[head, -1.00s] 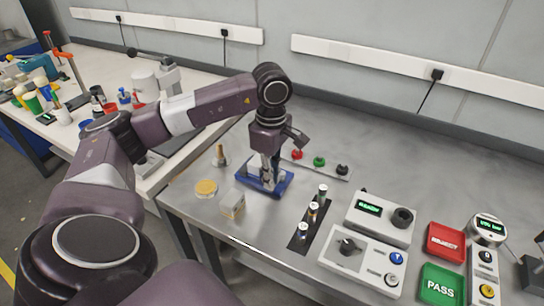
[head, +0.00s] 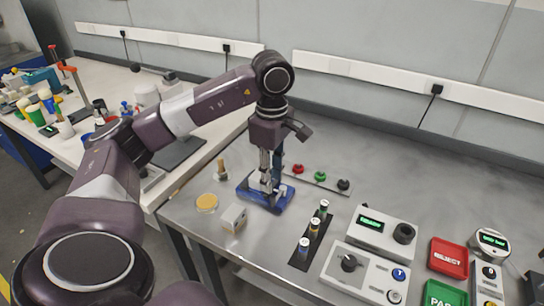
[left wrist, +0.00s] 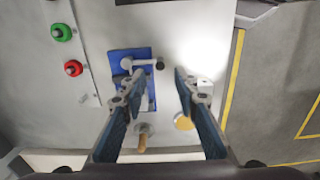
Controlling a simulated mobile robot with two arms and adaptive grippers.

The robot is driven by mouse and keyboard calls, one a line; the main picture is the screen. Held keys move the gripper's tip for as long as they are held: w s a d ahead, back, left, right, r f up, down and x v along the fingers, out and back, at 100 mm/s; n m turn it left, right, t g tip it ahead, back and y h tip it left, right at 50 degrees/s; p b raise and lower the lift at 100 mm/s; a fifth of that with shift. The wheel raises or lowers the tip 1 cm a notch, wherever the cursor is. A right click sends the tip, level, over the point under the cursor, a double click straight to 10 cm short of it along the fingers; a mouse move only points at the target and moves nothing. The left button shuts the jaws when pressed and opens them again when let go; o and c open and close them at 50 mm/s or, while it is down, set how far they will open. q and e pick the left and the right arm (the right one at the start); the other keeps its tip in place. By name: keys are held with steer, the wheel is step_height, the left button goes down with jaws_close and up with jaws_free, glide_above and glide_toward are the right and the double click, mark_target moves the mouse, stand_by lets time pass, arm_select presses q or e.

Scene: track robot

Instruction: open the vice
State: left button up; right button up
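The vice is blue and sits on the metal bench in the head view (head: 284,201). It also shows in the left wrist view (left wrist: 116,57), with a grey handle bar ending in a dark knob (left wrist: 160,64). My left gripper (head: 268,182) points down over the vice and partly hides it. In the left wrist view its two fingers (left wrist: 160,75) are apart, with the knob end of the handle in line with the gap between the tips. I cannot tell whether a finger touches the vice. My right gripper is not in view.
A dark strip with cylinders (head: 313,232) and control boxes (head: 384,230) lie to the right.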

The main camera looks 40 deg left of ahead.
mark_target(272, 195)
arm_select(q)
step_height(272, 195, up, 6)
steer(key=shift+r, duration=0.25)
stand_by(0.6)
